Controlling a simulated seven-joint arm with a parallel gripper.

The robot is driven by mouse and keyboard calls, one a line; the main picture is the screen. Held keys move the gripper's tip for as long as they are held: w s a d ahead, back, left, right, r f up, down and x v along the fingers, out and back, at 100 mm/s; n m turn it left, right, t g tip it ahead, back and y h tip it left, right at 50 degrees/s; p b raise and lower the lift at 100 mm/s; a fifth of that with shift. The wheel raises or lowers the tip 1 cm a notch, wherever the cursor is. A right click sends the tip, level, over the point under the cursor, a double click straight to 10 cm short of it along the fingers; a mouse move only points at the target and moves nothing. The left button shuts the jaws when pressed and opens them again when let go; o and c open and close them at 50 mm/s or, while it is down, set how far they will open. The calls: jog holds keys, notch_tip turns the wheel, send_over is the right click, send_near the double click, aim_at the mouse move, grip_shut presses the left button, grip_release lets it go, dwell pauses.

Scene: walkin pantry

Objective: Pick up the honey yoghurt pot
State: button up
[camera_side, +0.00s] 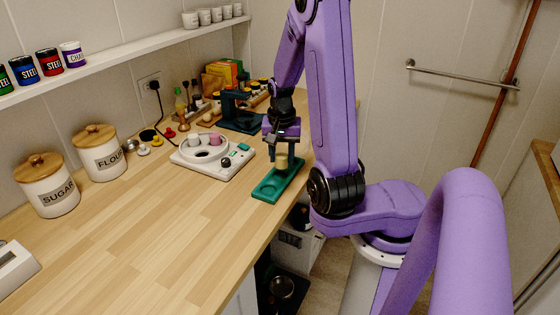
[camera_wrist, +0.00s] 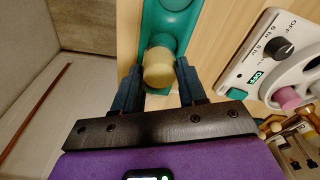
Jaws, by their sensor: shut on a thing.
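The honey yoghurt pot, a small pale yellow pot (camera_side: 282,162), is upright between the fingers of my gripper (camera_side: 283,154), over the green tray (camera_side: 265,189). In the wrist view the pot (camera_wrist: 158,70) sits between the two dark fingertips of my gripper (camera_wrist: 158,76), with the green tray (camera_wrist: 148,42) and its round hollows beyond it. My gripper is shut on the pot. I cannot tell whether the pot's base is touching the tray or just above it.
A white yoghurt maker (camera_side: 187,162) holding pink and pale pots stands left of the tray; its knob (camera_wrist: 279,47) shows in the wrist view. A dark green machine (camera_side: 240,120) stands behind. Flour (camera_side: 102,158) and sugar (camera_side: 52,195) canisters stand left.

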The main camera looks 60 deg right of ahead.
jog(key=s+a+r, duration=0.5)
jog(key=s+r, duration=0.4)
jog(key=s, duration=0.3)
jog(key=w+d+r+n, duration=0.15)
jog(key=w+d, duration=0.25)
jog(key=w, duration=0.4)
jog(key=w+d+r+n, duration=0.1)
jog(key=w+d+r, duration=0.15)
jog(key=w, duration=0.65)
jog(key=w+a+f+n, duration=0.2)
jog(key=w+a+f, duration=0.15)
jog(key=w, duration=0.65)
jog(key=w+a+f+n, duration=0.2)
jog(key=w+f, duration=0.2)
jog(key=w, duration=0.6)
jog(key=shift+m+t, duration=0.3)
jog(key=shift+m, duration=0.05)
jog(key=shift+w+d+f, duration=0.1)
jog(key=shift+d+f, duration=0.05)
jog(key=shift+f, duration=2.65)
jog(key=shift+f, duration=0.9)
